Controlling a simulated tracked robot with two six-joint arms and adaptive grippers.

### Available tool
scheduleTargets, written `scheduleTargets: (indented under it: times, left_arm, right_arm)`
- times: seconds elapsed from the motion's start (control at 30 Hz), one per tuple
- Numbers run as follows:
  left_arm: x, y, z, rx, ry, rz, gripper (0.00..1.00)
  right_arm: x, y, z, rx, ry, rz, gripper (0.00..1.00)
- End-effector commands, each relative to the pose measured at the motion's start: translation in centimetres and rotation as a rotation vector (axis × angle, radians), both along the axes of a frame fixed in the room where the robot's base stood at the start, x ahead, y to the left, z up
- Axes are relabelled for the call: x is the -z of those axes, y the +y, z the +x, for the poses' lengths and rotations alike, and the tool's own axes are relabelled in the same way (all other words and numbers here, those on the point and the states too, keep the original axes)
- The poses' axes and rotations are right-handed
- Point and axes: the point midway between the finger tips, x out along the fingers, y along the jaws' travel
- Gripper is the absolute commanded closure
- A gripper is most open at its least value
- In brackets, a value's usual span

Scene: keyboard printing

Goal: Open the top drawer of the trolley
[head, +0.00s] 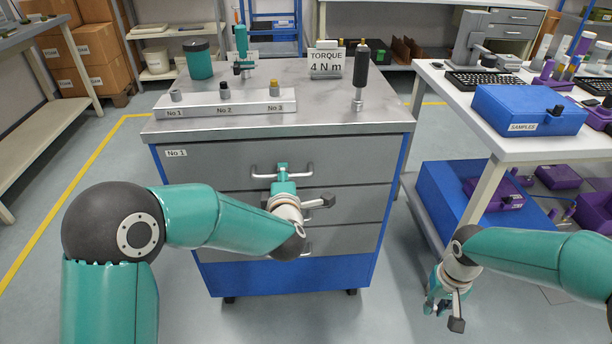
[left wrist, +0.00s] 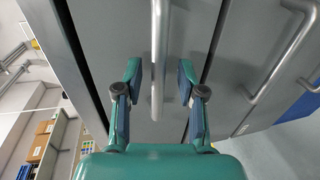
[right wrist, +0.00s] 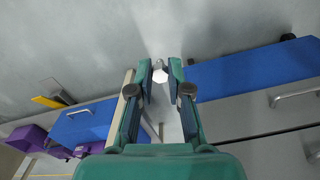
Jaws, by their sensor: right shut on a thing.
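The grey trolley (head: 300,115) has several drawers with bar handles. Its top drawer (head: 215,170), labelled "No 1", looks flush with the front. My left gripper (head: 282,170) is at the top drawer's handle (head: 305,168). In the left wrist view, the fingers of my left gripper (left wrist: 158,82) stand open on either side of the handle bar (left wrist: 159,40), with a gap on both sides. My right gripper (head: 437,302) hangs low right of the trolley. In the right wrist view, my right gripper (right wrist: 161,78) is shut on a small pale hexagonal piece (right wrist: 160,76).
On the trolley top are a numbered holder block (head: 225,104), a green cup (head: 198,60), a torque sign (head: 326,60) and a black-handled tool (head: 360,75). A white bench (head: 445,85) with a blue samples box (head: 525,108) stands at right. Floor in front is clear.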

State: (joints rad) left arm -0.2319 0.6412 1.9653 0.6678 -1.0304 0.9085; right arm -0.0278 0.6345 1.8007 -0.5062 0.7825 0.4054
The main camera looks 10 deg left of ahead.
Motion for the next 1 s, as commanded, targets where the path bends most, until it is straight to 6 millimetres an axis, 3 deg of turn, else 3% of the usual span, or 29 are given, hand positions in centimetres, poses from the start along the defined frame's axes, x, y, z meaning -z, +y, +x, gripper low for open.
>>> scheduleTargets:
  times: [0.37,0.4,0.63,1.0]
  left_arm:
    - [0.2,0.3,0.8,0.0,0.0,0.001,0.61]
    - [0.2,0.3,0.8,0.0,0.0,0.0,0.62]
    - [0.2,0.3,0.7,-0.001,0.001,0.0,1.0]
    - [0.3,0.8,0.7,-0.003,0.003,0.0,1.0]
  right_arm:
    - [0.0,0.0,0.0,-0.001,0.0,0.0,1.0]
    - [0.0,0.0,0.0,-0.001,0.0,0.0,1.0]
    - [0.0,0.0,0.0,-0.001,0.0,0.0,1.0]
    - [0.0,0.5,0.0,-0.001,-0.001,0.0,1.0]
